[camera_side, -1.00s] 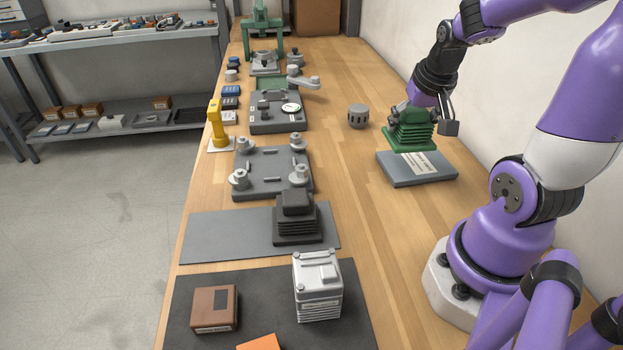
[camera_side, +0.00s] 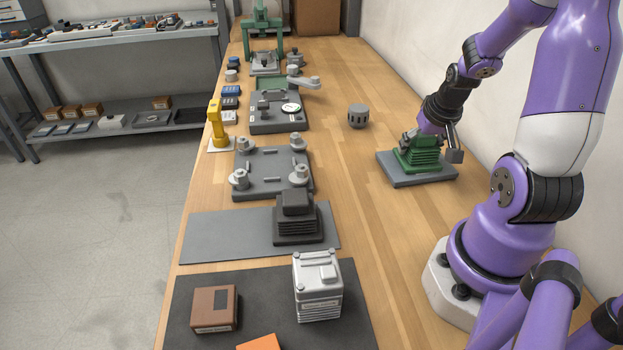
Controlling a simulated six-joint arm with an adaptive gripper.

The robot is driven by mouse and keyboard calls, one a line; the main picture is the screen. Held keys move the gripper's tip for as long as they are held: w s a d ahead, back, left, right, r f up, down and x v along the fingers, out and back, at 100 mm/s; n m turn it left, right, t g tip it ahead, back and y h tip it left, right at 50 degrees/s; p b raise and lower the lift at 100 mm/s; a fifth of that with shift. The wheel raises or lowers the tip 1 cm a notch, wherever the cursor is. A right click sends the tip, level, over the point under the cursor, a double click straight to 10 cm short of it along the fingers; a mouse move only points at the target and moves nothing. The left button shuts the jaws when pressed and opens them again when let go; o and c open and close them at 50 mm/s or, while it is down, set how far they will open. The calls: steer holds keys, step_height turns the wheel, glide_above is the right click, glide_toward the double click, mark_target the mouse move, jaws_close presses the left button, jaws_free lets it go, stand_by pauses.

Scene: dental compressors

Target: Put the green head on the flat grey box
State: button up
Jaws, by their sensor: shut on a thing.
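The green head (camera_side: 417,157) is a ribbed green block with a wider base. It is upright over the middle of the flat grey box (camera_side: 397,181) and appears to rest on its top. The flat grey box lies on the wooden bench at the right. My gripper (camera_side: 430,140) is shut on the green head from above. The fingers partly hide the head's upper part, and the head hides much of the box's top.
A grey slotted cylinder (camera_side: 358,116) stands left of and behind the box. A dark ribbed block (camera_side: 296,219) stands on a grey mat (camera_side: 215,237). A silver-white box (camera_side: 317,286) is nearer the camera. The bench left of the flat grey box is clear.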

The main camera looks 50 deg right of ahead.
steer(key=o, duration=1.3)
steer(key=shift+a+r, duration=0.1)
steer(key=shift+r, duration=0.3)
steer(key=v, duration=1.1)
steer(key=w+a+r+n+y, duration=0.1)
steer(key=a+n, duration=0.2)
steer(key=a, duration=0.3)
steer(key=w+a+r+n+t+y, duration=0.1)
steer(key=w+a+n, duration=0.1)
steer(key=a, duration=0.5)
steer(key=w+a+n+t+y, duration=0.1)
steer(key=a+n, duration=0.3)
steer(key=a, duration=0.2)
steer(key=shift+w+a+r, duration=0.15)
steer(key=shift+a+r, duration=0.25)
